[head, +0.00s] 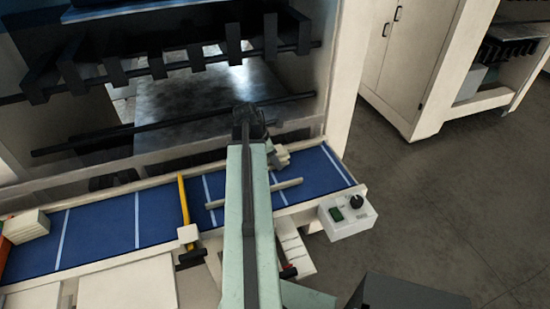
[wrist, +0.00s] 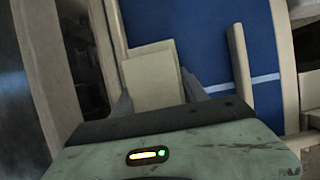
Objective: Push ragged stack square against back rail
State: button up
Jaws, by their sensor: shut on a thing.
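A small cream stack (wrist: 150,78) sits between the two grey fingers of my gripper (wrist: 157,92) in the wrist view, with one finger on each side. My gripper is shut on it. The upper sheet or block looks slightly out of line with the lower one. In the head view, part of the cream stack (head: 280,158) shows beside my arm, at the back edge of the blue belt; my arm hides most of the gripper. The pale back rail (wrist: 115,35) runs along the belt's left side in the wrist view, close to the stack. I cannot tell whether they touch.
The blue belt (head: 105,220) has white cross lines. Another cream stack (head: 27,226) stands at far left. A control box (head: 347,217) is at the right end.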

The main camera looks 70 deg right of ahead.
jog(key=shift+a+f, duration=0.1)
dwell(0.3)
jog(key=o, duration=1.5)
jog(key=shift+s, duration=0.1)
jog(key=shift+c, duration=0.2)
jog(key=shift+r, duration=0.3)
jog(key=p+v, duration=0.7)
jog(key=shift+a+r, duration=0.15)
jog(key=shift+r, duration=0.1)
jog(key=shift+f, duration=0.15)
